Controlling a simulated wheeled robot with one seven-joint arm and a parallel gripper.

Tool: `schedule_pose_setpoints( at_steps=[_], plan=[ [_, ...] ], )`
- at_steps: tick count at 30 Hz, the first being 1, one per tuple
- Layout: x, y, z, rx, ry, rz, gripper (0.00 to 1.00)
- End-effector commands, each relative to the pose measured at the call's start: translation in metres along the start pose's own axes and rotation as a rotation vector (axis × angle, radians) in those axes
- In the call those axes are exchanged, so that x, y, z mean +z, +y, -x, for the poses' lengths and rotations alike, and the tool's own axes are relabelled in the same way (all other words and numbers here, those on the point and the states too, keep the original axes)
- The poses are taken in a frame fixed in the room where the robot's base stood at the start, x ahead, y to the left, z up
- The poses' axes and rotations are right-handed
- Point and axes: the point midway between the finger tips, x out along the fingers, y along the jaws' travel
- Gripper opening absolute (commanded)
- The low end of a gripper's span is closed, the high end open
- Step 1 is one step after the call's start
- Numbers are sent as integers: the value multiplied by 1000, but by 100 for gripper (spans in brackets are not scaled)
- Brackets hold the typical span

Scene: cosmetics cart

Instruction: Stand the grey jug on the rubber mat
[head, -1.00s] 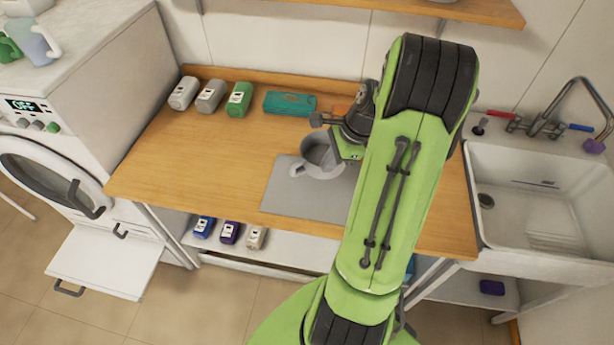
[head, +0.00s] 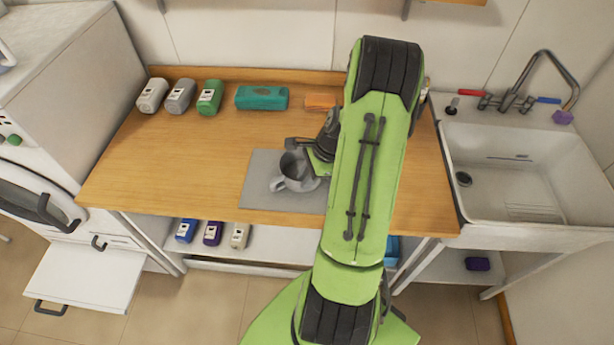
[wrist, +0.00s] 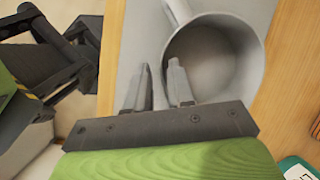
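The grey jug (head: 291,166) is over the grey rubber mat (head: 260,165) on the wooden counter, its opening up and its handle toward the near left. I cannot tell whether its base touches the mat. My gripper (wrist: 160,85) is at the jug's rim; in the wrist view one finger overlaps the rim of the jug (wrist: 222,58) and the other is outside it. The fingers are close together and appear shut on the wall. My arm hides the right part of the mat.
A sink (head: 525,170) is at the right. The counter's left part is clear.

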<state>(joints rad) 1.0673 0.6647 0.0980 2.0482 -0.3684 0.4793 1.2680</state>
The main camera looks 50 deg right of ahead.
Motion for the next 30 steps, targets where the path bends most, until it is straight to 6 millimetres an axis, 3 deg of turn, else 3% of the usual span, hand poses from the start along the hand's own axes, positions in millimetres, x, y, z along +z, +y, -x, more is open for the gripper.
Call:
schedule_pose_setpoints(
  at_steps=[11, 24, 30],
  plan=[
    [1, -1, 8, -2, 1, 0, 28],
    [1, -1, 112, -3, 2, 0, 28],
    [1, 0, 124, 0, 0, 0, 28]
  ],
)
